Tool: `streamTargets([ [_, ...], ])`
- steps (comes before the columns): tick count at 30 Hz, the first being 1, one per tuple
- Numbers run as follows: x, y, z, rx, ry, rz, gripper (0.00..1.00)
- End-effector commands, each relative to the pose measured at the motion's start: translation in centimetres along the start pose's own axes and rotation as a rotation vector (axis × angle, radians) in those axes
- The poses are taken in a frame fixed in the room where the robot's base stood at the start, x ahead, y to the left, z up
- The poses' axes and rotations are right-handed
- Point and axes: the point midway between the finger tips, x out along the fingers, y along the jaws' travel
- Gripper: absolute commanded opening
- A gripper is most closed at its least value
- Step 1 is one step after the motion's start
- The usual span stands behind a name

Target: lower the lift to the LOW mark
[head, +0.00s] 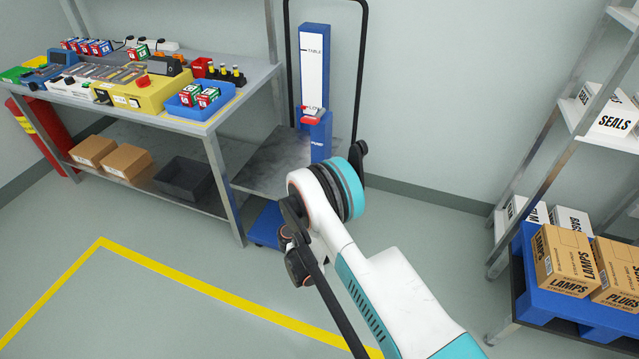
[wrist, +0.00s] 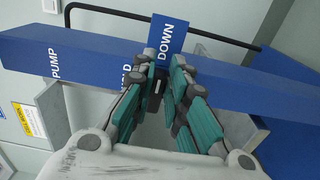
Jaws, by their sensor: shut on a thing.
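The lift stands at the back wall in the head view. Its blue mast (head: 315,35) has a white scale (head: 312,75) marked TABLE near the top and LOW lower down. A red pointer (head: 311,117) sits at the LOW mark and partly covers its lettering. The grey lift platform (head: 265,170) is beside the table. In the wrist view my gripper (wrist: 160,82) is shut on a dark pedal or lever below the blue DOWN plate (wrist: 168,38); the fingers hide most of it. A PUMP label (wrist: 55,65) shows at left. My arm hides the gripper in the head view.
A workbench (head: 200,112) with bins and devices stands at left, with cardboard boxes (head: 128,162) on its lower shelf. A shelf rack with a blue pallet (head: 590,315) and LAMPS box (head: 562,262) is at right. Yellow-lined floor (head: 150,300) in front is clear.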

Motion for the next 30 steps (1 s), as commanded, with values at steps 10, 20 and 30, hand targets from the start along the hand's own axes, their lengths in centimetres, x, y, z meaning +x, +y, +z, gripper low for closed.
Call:
streamTargets([
  [10, -0.1, -0.2, 0.1, 0.006, -0.003, -0.003, 0.00],
  [20, 0.0, -0.1, 0.1, 0.005, -0.002, -0.002, 0.34],
  [30, 0.0, 1.5, 0.0, 0.004, -0.001, -0.001, 0.34],
])
